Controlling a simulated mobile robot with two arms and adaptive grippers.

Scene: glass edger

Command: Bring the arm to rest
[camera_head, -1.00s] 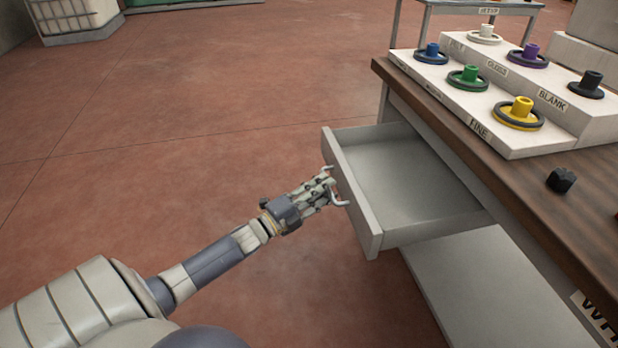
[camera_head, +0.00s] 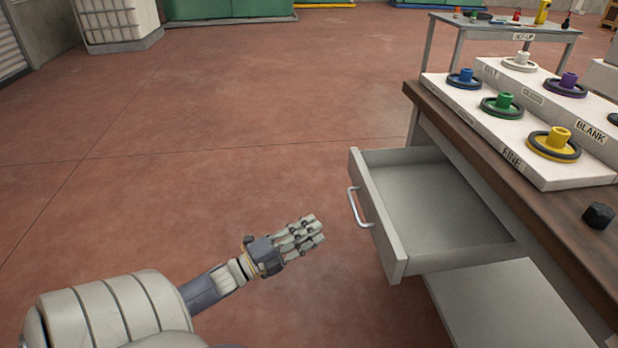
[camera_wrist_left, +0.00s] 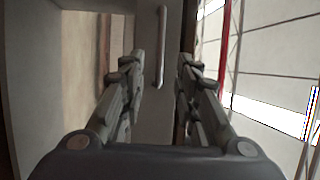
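My left gripper (camera_head: 312,236) is in front of the open drawer (camera_head: 378,215), apart from its metal handle (camera_head: 357,208), with bare floor between them in the head view. In the left wrist view my left gripper (camera_wrist_left: 160,75) has its two fingers spread with a gap between them and nothing held. The drawer handle (camera_wrist_left: 160,48) shows beyond and between the fingertips in that view. The drawer stands pulled out and looks empty inside. My right gripper is not in view.
The wooden-topped workbench (camera_head: 560,225) holds a white stepped rack (camera_head: 490,140) with several coloured wheels, and a small black block (camera_head: 598,215). A grey table (camera_head: 500,32) stands behind. The red floor (camera_head: 200,150) left of the drawer is clear.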

